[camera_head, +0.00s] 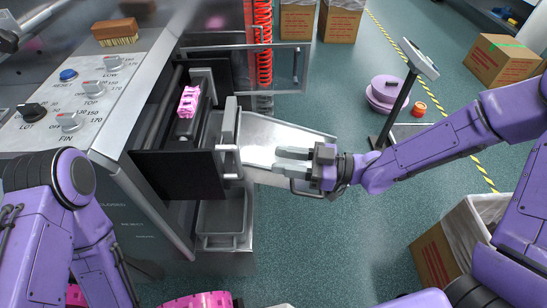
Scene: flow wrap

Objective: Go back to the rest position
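My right gripper (282,160) is in the middle of the view, its two pale grey fingers pointing left with a gap between them and nothing seen in it. It is over the metal chute (262,143), just right of an upright metal handle (230,130) on the machine; I cannot tell if it touches the chute. My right arm (430,145) reaches in from the right edge. My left arm (75,175) is bent at the lower left, and its gripper is not in view.
A control panel (60,95) with knobs and a brush (115,32) is at the upper left. A pink pack (188,101) lies in the machine's channel. A scale (420,58) on a post and a lined box (436,258) are at right.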

